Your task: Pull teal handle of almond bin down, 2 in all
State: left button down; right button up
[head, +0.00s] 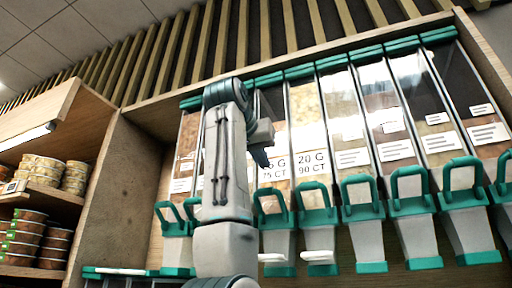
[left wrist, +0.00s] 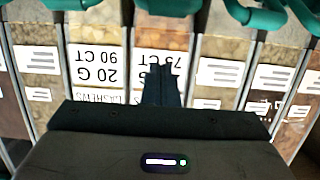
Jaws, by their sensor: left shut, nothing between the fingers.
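A row of clear dispenser bins hangs in a wooden shelf, each with a teal looped handle over a grey spout. The bin marked 75 CT (head: 274,172) has its teal handle (head: 273,193) raised below it. To its right is the 20 G, 90 CT bin (head: 308,110), whose label in the left wrist view (left wrist: 100,66) reads cashews. The word almond is not readable; part of the 75 CT label (left wrist: 155,57) is covered by my fingers. My left gripper (head: 262,158) is shut and empty, in front of the 75 CT bin and above its handle. My right gripper is out of view.
More bins with raised teal handles stand to the right (head: 410,183) and left (head: 168,212). A wooden side panel (head: 115,190) and a shelf of stacked tubs (head: 40,170) are at the left. Two white tabs (head: 318,256) stick out below the middle handles.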

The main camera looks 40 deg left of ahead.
pick_arm(q)
jog(key=p+x, duration=0.1)
jog(key=x, duration=0.3)
jog(key=shift+w+r, duration=0.15)
jog(key=f, duration=0.2)
jog(key=shift+s+f, duration=0.35)
jog(key=shift+s, duration=0.05)
jog(key=shift+s+d+f, duration=0.2)
jog(key=shift+s+f, duration=0.3)
jog(key=shift+f, duration=0.05)
jog(key=shift+s+f+t+b, duration=0.3)
jog(key=shift+t+b, duration=0.3)
jog(key=shift+b, duration=0.55)
jog(key=shift+f+y, duration=0.1)
jog(key=shift+y, duration=0.2)
